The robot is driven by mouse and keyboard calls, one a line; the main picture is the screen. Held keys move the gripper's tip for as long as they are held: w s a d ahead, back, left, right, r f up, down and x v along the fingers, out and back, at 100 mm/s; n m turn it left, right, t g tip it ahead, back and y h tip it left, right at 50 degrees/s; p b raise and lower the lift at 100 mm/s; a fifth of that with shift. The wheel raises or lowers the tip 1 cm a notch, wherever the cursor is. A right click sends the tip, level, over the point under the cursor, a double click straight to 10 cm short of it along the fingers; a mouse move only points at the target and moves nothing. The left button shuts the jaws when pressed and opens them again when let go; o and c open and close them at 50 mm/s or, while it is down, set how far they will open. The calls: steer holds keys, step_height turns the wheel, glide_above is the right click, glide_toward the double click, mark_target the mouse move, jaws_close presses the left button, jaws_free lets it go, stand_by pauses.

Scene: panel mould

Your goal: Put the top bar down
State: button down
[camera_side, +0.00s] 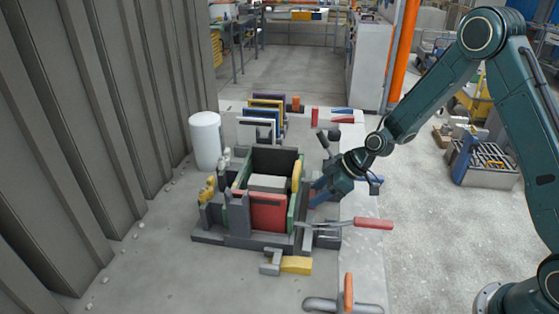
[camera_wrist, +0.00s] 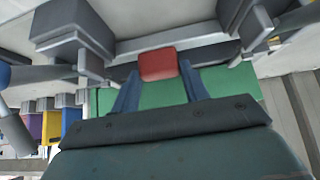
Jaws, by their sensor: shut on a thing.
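The mould (camera_side: 268,236) stands on the table in the side view, with a red front panel (camera_side: 267,212), a green side panel (camera_side: 292,212) and a pale block (camera_side: 268,183) inside. My gripper (camera_side: 313,193) is at its right side, with its blue fingers low beside the green panel. In the wrist view, my fingers (camera_wrist: 160,88) are around a red grip (camera_wrist: 158,65), in front of a green panel (camera_wrist: 222,82). The red grip lies against a grey bar (camera_wrist: 190,42) running across the picture. I cannot tell for sure whether this is the top bar.
A lever with a red handle (camera_side: 373,224) juts out at the front right. A yellow-ended clamp (camera_side: 296,265) and an orange-handled tool (camera_side: 348,292) lie in front. A white cylinder (camera_side: 206,140) stands at the back left, beside several racked panels (camera_side: 258,130). The front left is mostly clear.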

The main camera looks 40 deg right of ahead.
step_height(320, 180, up, 20)
steer(key=shift+f, duration=0.2)
stand_by(0.4)
steer(key=shift+f, duration=0.1)
stand_by(0.5)
